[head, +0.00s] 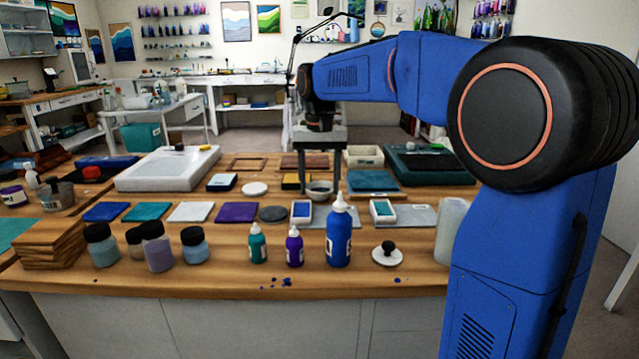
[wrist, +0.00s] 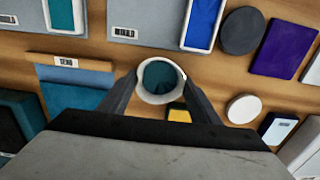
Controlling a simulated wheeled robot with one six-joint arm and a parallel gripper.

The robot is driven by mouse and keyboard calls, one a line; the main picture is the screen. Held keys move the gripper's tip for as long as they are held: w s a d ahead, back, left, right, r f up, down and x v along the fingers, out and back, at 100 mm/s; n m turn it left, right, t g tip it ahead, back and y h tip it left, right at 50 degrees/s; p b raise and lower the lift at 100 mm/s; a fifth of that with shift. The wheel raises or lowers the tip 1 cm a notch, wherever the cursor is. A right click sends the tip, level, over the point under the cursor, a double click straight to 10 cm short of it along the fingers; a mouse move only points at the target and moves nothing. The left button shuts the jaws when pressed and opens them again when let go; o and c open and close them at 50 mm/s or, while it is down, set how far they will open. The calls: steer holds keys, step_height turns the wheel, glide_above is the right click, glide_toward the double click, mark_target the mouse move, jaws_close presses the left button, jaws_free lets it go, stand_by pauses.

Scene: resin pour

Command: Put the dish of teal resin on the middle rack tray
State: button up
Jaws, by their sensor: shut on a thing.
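The dish of teal resin (wrist: 160,98) is a small round white-rimmed cup with dark teal inside. My gripper (wrist: 159,79) is shut on it, one finger on each side of the rim. In the head view the dish (head: 320,189) is a small grey cup below my gripper (head: 319,168), over the back part of the wooden bench. The dish looks level. I cannot tell whether it touches the bench top or hangs just above it. I cannot make out a rack with trays in either view.
Around the dish lie a yellow-and-black block (wrist: 179,113), a white disc (wrist: 244,109), a dark round disc (wrist: 242,30) and a teal slab (head: 372,181). Bottles, including a blue one (head: 339,237), stand along the bench front. A large white tray (head: 135,180) lies left.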

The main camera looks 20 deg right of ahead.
steer(key=o, duration=0.7)
steer(key=shift+f, duration=0.1)
steer(key=o, duration=0.4)
steer(key=shift+c, duration=0.2)
